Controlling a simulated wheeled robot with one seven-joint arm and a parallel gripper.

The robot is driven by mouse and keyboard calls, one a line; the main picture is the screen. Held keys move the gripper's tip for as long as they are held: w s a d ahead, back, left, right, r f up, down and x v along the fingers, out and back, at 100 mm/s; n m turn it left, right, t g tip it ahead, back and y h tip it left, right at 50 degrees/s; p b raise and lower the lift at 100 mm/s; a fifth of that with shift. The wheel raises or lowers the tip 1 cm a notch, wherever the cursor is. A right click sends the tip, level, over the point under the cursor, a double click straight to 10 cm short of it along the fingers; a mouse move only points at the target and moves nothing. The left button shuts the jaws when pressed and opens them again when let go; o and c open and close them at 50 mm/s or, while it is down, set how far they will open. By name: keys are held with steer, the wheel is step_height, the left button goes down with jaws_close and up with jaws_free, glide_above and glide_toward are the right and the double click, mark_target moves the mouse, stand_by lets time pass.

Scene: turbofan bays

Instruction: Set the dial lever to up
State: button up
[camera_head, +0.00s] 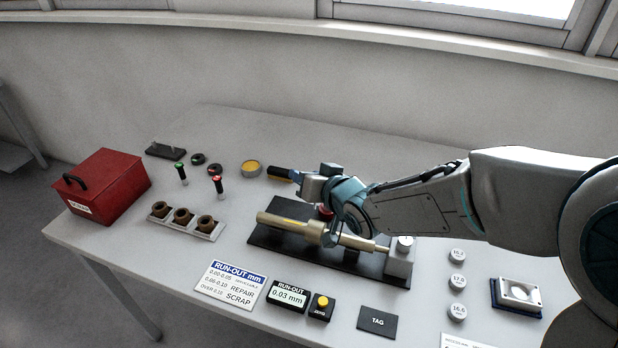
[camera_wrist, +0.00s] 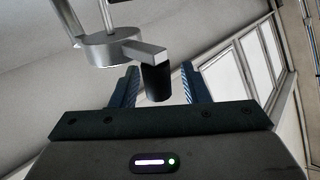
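In the wrist view a silver lever arm with a dark cylindrical knob (camera_wrist: 157,83) reaches out from a round metal hub (camera_wrist: 110,48). My gripper (camera_wrist: 160,90) is open, one blue ridged finger on each side of the knob, with a gap showing on both sides. I cannot tell how deep the knob sits between the fingers. In the head view my gripper (camera_head: 298,178) is above the table behind the shaft fixture. The dial and its lever are not clearly visible there; my arm and gripper cover that area.
A brass-coloured shaft (camera_head: 290,223) lies on a black fixture base (camera_head: 268,238) under my arm. A red box (camera_head: 110,185), a tray with several brown rings (camera_head: 196,230), a run-out display reading 0.03 mm (camera_head: 288,296) and a yellow button (camera_head: 322,302) surround it.

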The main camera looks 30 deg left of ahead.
steer(key=shift+s+d, duration=0.1)
steer(key=shift+d, duration=0.05)
steer(key=p+v, duration=0.2)
steer(key=v, duration=1.1)
steer(key=shift+d+p, duration=0.2)
steer(key=shift+p, duration=0.1)
